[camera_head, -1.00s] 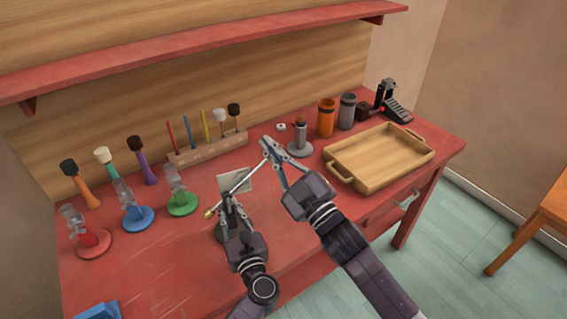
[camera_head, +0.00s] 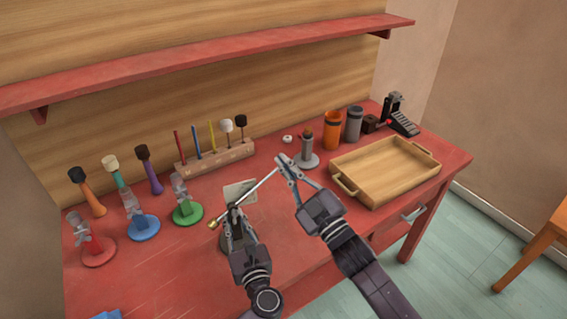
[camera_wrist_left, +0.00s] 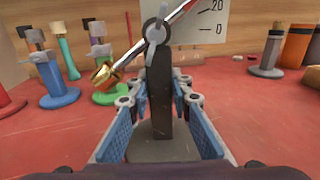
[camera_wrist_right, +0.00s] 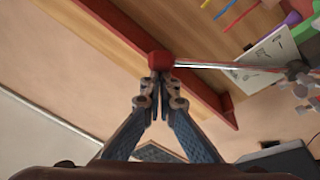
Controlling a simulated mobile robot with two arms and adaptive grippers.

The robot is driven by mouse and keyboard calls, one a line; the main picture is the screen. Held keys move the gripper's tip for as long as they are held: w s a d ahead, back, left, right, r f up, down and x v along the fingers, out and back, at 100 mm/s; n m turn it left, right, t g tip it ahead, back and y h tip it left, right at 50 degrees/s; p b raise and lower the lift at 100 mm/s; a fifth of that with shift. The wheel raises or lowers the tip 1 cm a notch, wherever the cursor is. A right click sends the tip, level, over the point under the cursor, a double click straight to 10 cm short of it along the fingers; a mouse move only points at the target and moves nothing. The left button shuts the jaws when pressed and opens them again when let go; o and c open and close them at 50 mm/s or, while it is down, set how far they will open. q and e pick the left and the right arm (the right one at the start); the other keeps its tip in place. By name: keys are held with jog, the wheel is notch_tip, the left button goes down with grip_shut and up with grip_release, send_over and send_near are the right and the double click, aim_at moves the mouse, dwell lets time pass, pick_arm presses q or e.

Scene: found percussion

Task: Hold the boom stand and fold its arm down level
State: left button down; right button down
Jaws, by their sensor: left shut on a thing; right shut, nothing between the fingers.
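The boom stand's dark post (camera_wrist_left: 159,95) stands upright on its base, and my left gripper (camera_head: 235,212) is shut around the post. Its silver arm (camera_head: 258,186) slants up to the right from the pivot (camera_wrist_left: 156,31). A brass weight (camera_wrist_left: 104,74) sits on the arm's low left end. The arm's red tip (camera_wrist_right: 160,60) shows in the right wrist view. My right gripper (camera_head: 284,160) is shut and empty, its fingertips at the red tip; whether they touch is unclear. A white angle card (camera_wrist_left: 201,27) stands behind the pivot, showing 0 and 20.
Red, blue and green stands (camera_head: 187,212) and several mallets are at left. A mallet rack (camera_head: 215,158) is behind. A grey-based stand (camera_head: 307,160), an orange canister (camera_head: 332,130) and a wooden tray (camera_head: 349,189) are right. The front middle of the table is clear.

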jog(key=w+d+f+m+t+h, duration=0.1)
jog(key=d+f+m+t+h, duration=0.1)
jog(key=f+m, duration=0.8)
jog(key=shift+w+d+f+t+h, duration=0.4)
jog(key=shift+d+h, duration=0.4)
jog(key=shift+d, duration=0.3)
jog(key=shift+f, duration=0.15)
notch_tip(320, 180, up, 5)
jog(key=v, duration=1)
jog(key=shift+f, duration=0.2)
